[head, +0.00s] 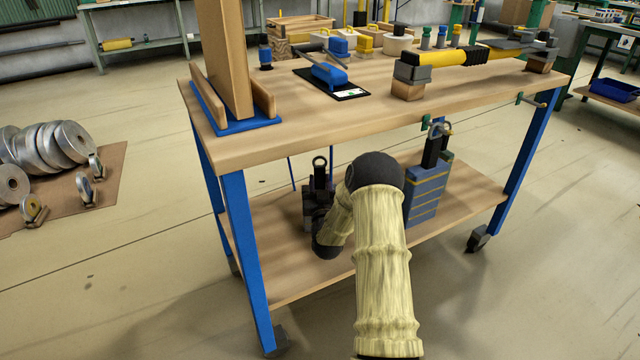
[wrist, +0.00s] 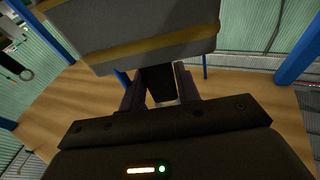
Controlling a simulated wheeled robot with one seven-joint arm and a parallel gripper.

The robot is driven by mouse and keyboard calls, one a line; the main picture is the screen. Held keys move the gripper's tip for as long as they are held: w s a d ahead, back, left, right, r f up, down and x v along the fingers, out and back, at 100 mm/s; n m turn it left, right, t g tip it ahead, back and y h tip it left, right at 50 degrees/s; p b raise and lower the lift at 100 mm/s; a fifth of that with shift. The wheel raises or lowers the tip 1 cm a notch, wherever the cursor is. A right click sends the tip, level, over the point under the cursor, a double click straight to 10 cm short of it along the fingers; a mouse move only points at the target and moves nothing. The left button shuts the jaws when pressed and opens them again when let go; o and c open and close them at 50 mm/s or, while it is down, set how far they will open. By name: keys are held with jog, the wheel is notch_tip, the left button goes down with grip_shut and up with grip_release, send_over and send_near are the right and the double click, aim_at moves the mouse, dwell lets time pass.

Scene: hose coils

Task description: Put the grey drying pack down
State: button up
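The grey drying pack (wrist: 150,22) fills the top of the wrist view, a grey block with yellow bands. Its black handle (wrist: 158,78) lies between the two fingers of my gripper (wrist: 160,92), which is shut on it. In the head view my arm reaches to the lower shelf (head: 280,265) of the workbench and hides most of the gripper. A blue-grey pack (head: 427,192) with yellow bands and a black handle stands upright on that shelf, right of my arm. I cannot tell whether it is the held one, nor whether the held pack touches the shelf.
The workbench top (head: 300,115) overhangs the shelf. Blue legs (head: 247,250) bound it. On top are a blue-handled tool (head: 328,75) and a yellow-and-black tool (head: 450,58). The shelf's front left and right end look clear. Metal coils (head: 50,145) lie on the floor at left.

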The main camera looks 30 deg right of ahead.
jog(key=o, duration=0.3)
jog(key=shift+o, duration=0.2)
jog(key=shift+r, duration=0.1)
jog(key=shift+s+a, duration=0.1)
jog(key=shift+s, duration=0.05)
jog(key=p+v, duration=0.4)
jog(key=v, duration=0.7)
jog(key=shift+s+p, duration=0.3)
